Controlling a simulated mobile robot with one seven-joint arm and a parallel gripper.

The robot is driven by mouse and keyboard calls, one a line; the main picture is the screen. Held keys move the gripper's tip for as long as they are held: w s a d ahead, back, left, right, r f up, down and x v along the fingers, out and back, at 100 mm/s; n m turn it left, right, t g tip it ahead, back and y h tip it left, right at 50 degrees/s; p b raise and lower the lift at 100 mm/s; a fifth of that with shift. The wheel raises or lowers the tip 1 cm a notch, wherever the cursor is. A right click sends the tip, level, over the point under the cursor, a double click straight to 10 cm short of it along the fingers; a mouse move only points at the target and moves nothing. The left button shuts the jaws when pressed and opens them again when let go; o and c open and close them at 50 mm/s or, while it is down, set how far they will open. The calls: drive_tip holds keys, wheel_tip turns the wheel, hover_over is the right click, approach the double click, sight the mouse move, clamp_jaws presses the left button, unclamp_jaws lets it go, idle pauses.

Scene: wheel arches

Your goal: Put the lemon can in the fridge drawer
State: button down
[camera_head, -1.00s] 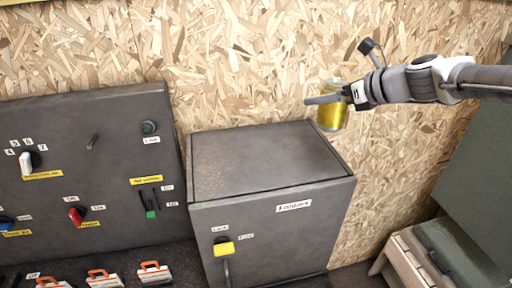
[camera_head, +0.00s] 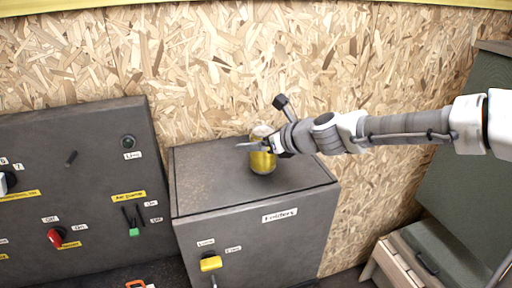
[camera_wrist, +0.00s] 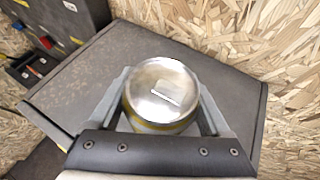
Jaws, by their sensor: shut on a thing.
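The lemon can (camera_head: 262,161) is yellow with a silver top and stands upright. It is over the top of the dark grey fridge cabinet (camera_head: 215,190); I cannot tell whether its base touches the top. My gripper (camera_head: 256,145) reaches in from the right and is shut on the can. In the wrist view the can's silver lid with its pull tab (camera_wrist: 162,90) sits between the two fingers. The cabinet front has a label and a yellow latch knob (camera_head: 211,263) with small labels beside it. No open drawer shows in the cabinet.
A dark control panel (camera_head: 80,190) with switches and a red knob stands left of the cabinet. A chipboard wall (camera_head: 350,60) rises behind. At the lower right is a wooden box with a grey-green lid (camera_head: 440,255). The cabinet top around the can is clear.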

drive_tip(key=shift+f, duration=0.8)
drive_tip(key=shift+f, duration=0.1)
unclamp_jaws()
